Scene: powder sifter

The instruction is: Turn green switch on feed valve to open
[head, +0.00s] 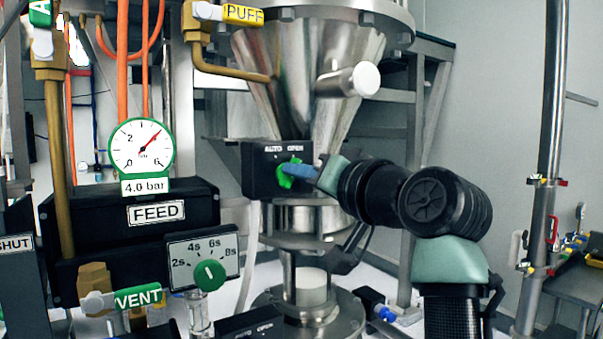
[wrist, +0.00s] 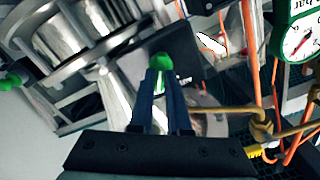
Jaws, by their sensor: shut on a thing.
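The green switch (head: 286,178) sits on the front of a black box (head: 262,160) labelled AUTO and OPEN, mounted at the base of the steel hopper. My gripper (head: 300,170) reaches it from the right, with blue fingers closed around the switch. In the wrist view the green switch (wrist: 160,61) shows between the tips of my gripper (wrist: 161,72). The fingers hide part of the switch, so I cannot tell exactly which way it points.
A FEED block (head: 155,212) with a pressure gauge (head: 142,147) stands to the left. A timer dial (head: 208,275) with a green knob is below. The steel hopper (head: 285,60) rises above the box. A metal post (head: 545,150) stands at the right.

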